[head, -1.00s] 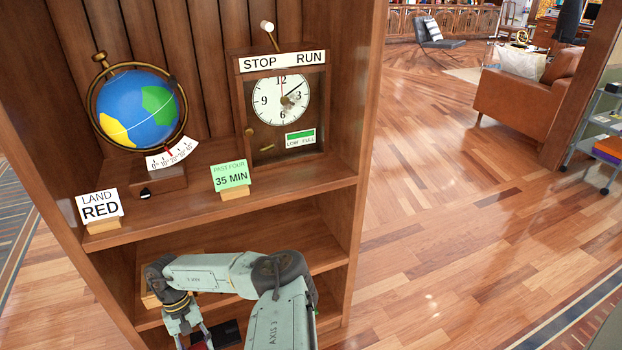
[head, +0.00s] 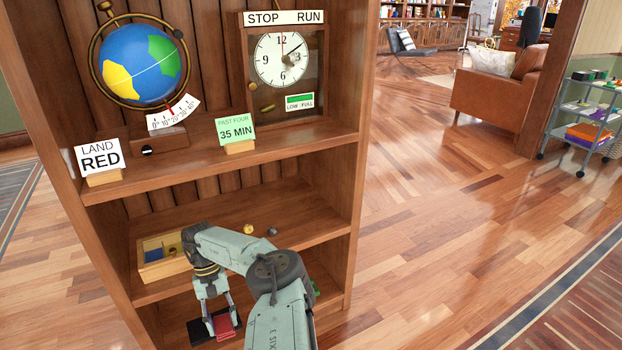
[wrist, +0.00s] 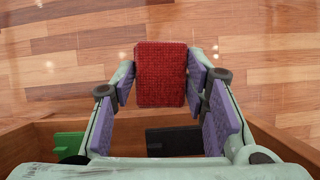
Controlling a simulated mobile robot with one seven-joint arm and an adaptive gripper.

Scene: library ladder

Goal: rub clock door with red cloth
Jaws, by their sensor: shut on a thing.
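The red cloth (head: 224,326) is a thick, block-like pad at the lower shelf. It also shows between the purple finger pads in the wrist view (wrist: 161,74). My gripper (head: 221,316) points down and is shut on the cloth, below and to the left of the clock. The clock (head: 241,70) stands on the upper shelf at the right, under a STOP RUN sign. Its door (head: 265,104) looks closed over the white dial (head: 283,59), with a small brass knob (head: 252,86) at the left. The clock is out of the wrist view.
A globe (head: 140,64) stands left of the clock. A green 35 MIN card (head: 235,129) stands in front, between them. A LAND RED card (head: 100,158) is at the left. The middle shelf holds a wooden box (head: 165,268). A black tray (head: 200,331) lies by the cloth. Open floor lies right.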

